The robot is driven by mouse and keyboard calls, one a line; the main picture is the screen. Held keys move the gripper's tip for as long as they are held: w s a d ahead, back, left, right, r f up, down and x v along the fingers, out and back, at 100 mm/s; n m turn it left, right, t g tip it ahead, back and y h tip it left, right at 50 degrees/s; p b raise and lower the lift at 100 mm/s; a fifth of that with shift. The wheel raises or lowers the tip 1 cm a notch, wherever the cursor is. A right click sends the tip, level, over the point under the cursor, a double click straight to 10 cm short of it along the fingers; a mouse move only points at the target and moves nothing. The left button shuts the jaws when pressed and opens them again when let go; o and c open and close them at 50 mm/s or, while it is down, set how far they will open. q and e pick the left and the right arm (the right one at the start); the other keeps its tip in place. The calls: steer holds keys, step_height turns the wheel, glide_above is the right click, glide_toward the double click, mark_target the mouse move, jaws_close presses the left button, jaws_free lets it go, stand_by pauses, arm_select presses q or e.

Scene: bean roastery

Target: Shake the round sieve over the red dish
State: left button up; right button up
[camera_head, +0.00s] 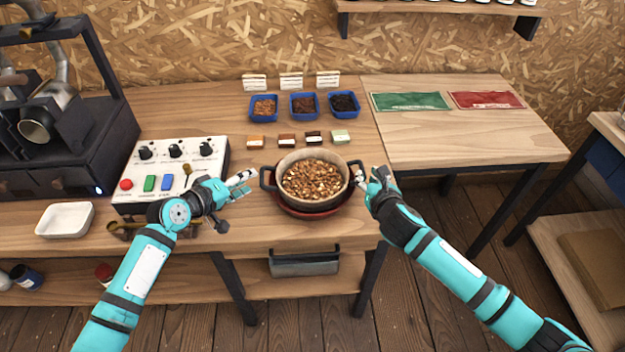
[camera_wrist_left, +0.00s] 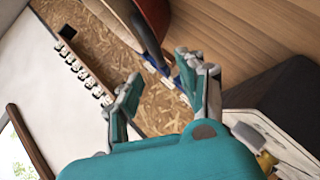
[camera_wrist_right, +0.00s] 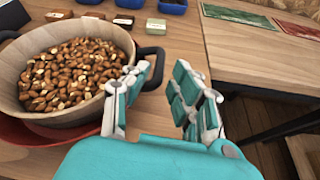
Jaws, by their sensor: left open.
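The round sieve (camera_head: 286,166) has a pale wooden rim and black handles at its left and right. It is full of brown beans and sits in or on the red dish (camera_head: 309,213), whose rim shows below it. My left gripper (camera_head: 247,184) is open and empty just left of the left handle. In the left wrist view the sieve's underside and handle (camera_wrist_left: 148,42) show beyond the open fingers. My right gripper (camera_head: 370,174) is at the right handle, its fingers apart. In the right wrist view the handle (camera_wrist_right: 153,60) lies close by the left finger; contact is unclear.
A white control box (camera_head: 180,153) and a white tray (camera_head: 65,219) stand to the left. Blue bins (camera_head: 303,117) and small sample blocks (camera_head: 287,140) line the back. A green packet (camera_head: 410,101) and a red packet (camera_head: 487,100) lie on the right table, whose front is clear.

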mark_target(363, 169)
arm_select(q)
steer(key=shift+x, duration=2.7)
arm_select(e)
steer(key=shift+x, duration=2.75)
arm_select(q)
steer(key=c, duration=0.4)
arm_select(e)
steer(key=c, duration=0.4)
arm_select(q)
jaws_close()
arm_select(e)
jaws_close()
